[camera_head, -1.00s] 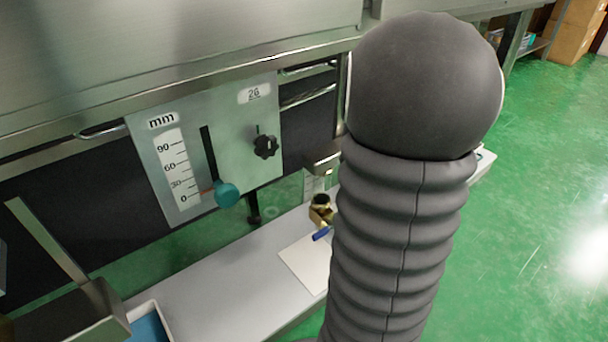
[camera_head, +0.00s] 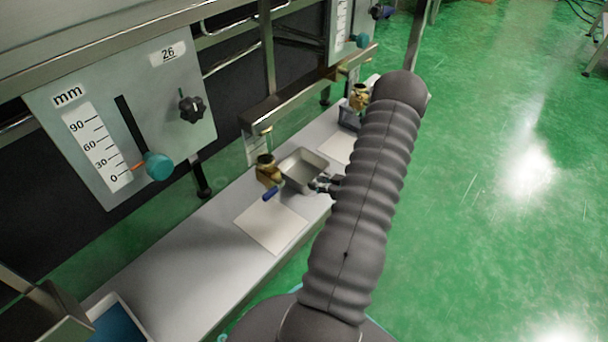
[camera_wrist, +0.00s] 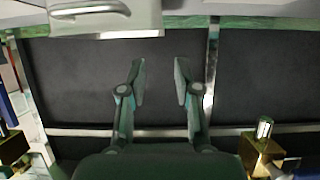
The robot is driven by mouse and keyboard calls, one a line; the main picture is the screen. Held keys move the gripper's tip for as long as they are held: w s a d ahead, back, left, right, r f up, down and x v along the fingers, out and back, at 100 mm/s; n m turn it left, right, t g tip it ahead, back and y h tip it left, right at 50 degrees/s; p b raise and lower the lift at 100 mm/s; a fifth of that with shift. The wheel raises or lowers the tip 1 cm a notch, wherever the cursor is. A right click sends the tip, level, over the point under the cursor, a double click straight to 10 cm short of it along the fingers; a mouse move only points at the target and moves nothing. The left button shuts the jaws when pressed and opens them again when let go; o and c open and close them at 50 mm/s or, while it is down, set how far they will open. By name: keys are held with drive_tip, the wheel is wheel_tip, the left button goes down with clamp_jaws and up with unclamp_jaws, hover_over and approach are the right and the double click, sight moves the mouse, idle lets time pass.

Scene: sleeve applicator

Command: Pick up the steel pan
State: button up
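The steel pan (camera_head: 304,171) is a small grey rectangular pan on the white bench, right of a brass fitting, in the head view. My gripper (camera_head: 320,184) is at its near right side in that view, partly behind my arm. Whether it touches the pan cannot be told. In the wrist view my gripper (camera_wrist: 160,82) is open, its two fingers apart with only a dark panel behind the gap. No pan is clearly recognisable in the wrist view.
A brass fitting (camera_head: 267,170) with a blue handle stands left of the pan. A white sheet (camera_head: 270,226) lies in front. A gauge plate (camera_head: 130,125) with a teal knob stands behind the bench. A blue-lined tray (camera_head: 118,322) is at lower left.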

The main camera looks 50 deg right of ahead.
sight(291, 177)
drive_tip(key=b+x, duration=0.1)
drive_tip(key=x, duration=0.7)
drive_tip(key=shift+w+a+f, duration=0.1)
drive_tip(key=shift+a, duration=0.05)
drive_tip(key=shift+b+x, duration=0.4)
drive_tip(key=shift+x, duration=2.3)
clamp_jaws()
